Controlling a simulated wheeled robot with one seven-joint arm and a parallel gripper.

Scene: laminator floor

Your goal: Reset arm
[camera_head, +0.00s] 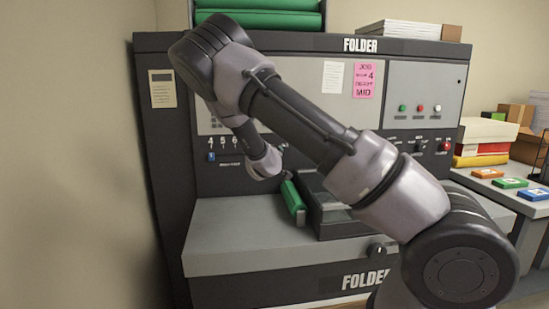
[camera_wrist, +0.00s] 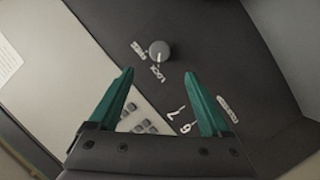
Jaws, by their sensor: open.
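My gripper (camera_wrist: 159,74) shows in the wrist view with its two teal fingers spread wide and nothing between them. Beyond the fingertips is a dark panel with a round grey knob (camera_wrist: 159,50), apart from the fingers as far as I can tell. A lock label and white digits are printed near the knob. In the head view my arm rises from the lower right, bends at the upper left and comes down in front of the folder machine (camera_head: 345,262). The fingers cannot be made out clearly there.
A green roller (camera_head: 293,200) lies beside a dark tray (camera_head: 335,222) on the machine. Green rolls (camera_head: 262,19) sit on top. A pink note (camera_head: 364,81) hangs on the front. At right, a table holds coloured tiles (camera_head: 510,183) and boxes (camera_head: 484,138). A wall stands close at left.

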